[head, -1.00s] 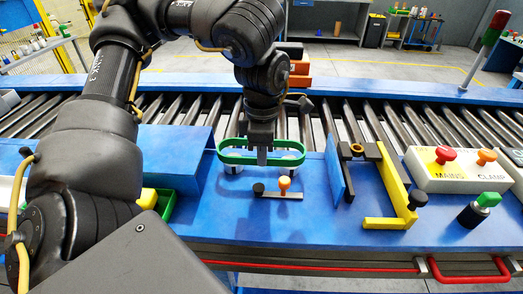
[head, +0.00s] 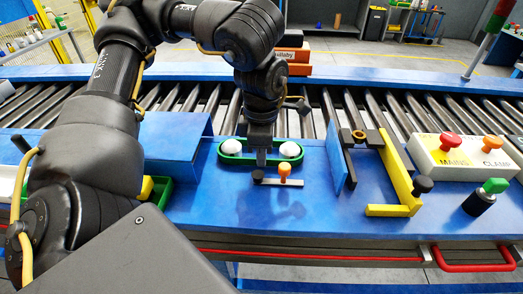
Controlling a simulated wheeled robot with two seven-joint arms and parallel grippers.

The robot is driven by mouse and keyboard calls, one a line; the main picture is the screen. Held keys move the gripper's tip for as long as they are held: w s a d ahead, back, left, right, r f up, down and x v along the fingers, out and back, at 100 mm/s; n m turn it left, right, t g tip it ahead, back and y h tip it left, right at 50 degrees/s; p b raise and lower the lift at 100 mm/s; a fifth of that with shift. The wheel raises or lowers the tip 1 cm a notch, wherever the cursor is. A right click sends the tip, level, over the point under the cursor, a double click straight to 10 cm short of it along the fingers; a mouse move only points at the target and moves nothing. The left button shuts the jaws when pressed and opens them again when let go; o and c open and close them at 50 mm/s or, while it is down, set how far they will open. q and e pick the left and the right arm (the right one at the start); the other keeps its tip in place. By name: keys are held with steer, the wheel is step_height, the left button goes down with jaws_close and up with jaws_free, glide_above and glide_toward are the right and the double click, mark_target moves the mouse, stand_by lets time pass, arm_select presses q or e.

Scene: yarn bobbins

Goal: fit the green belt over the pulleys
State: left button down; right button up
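The green belt (head: 240,161) is a long oval loop lying low around both white pulleys, the left pulley (head: 228,147) and the right pulley (head: 290,150). Both white tops show inside the loop. Whether the belt is fully seated all the way round I cannot tell. My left gripper (head: 261,159) points down between the two pulleys, with its fingers shut on the middle of the belt. The gripper hides part of the belt. My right gripper is not in view.
A small lever with an orange knob (head: 284,170) sits just in front of the belt. To the right are a yellow bracket (head: 400,180) and a control box (head: 465,157) with red and orange buttons. A roller conveyor (head: 340,110) runs behind.

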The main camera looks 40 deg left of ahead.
arm_select(q)
steer(key=c, duration=1.6)
jaws_free()
steer(key=shift+o, duration=0.2)
steer(key=shift+r, duration=0.1)
step_height(320, 180, up, 11)
steer(key=p, duration=0.1)
steer(key=shift+f, duration=0.2)
